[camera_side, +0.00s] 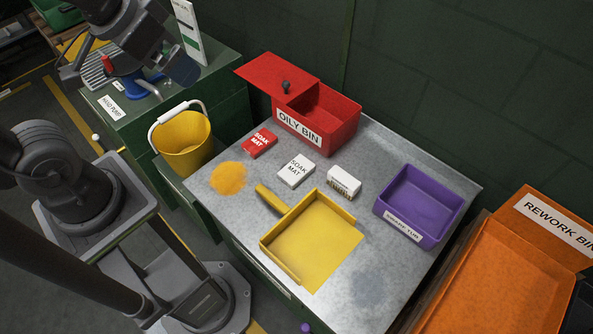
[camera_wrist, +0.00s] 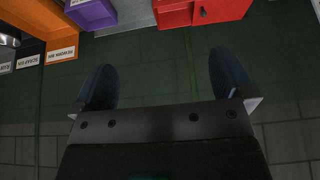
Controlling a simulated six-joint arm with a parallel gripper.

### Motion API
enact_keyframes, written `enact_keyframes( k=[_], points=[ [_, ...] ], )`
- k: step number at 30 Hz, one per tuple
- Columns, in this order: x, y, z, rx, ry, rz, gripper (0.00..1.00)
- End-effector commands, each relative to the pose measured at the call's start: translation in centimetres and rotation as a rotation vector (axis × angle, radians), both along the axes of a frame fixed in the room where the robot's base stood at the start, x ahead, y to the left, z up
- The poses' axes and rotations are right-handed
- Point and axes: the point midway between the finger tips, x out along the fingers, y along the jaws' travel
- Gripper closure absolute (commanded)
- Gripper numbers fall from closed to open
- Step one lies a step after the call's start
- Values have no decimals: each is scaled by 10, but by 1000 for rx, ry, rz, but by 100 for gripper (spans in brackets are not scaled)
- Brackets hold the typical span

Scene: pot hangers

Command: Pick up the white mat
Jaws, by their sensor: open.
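The white mat (camera_side: 295,171), labelled "SOAK MAT", lies flat on the grey metal table in the side view. It sits between the red soak mat (camera_side: 259,143) and a small white box with dark marks (camera_side: 344,182). My arm reaches in at the top left of the side view, away from the mat and above the hand pump stand; its fingers are not clear there. In the wrist view my gripper (camera_wrist: 165,85) is open, with two dark fingers wide apart and nothing between them. The white mat is not visible in the wrist view.
A yellow dustpan (camera_side: 350,238) lies in front, with orange powder (camera_side: 228,178) at left. A purple tub (camera_side: 448,201) is at right. A yellow bucket (camera_side: 183,144) stands off the table's left.

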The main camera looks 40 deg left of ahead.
Motion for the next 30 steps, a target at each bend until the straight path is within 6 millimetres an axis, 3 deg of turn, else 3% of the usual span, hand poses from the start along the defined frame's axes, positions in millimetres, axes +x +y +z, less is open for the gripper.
enact_keyframes(
  k=[7, 14, 21, 30],
  points=[
    [75, -3, -18, -3, 101, -1, 0],
    [146, -6, -66, -4, 193, -1, 0],
    [208, -11, -148, -4, 287, -2, 0],
    [248, -17, -285, -2, 404, -1, 0]
  ],
)
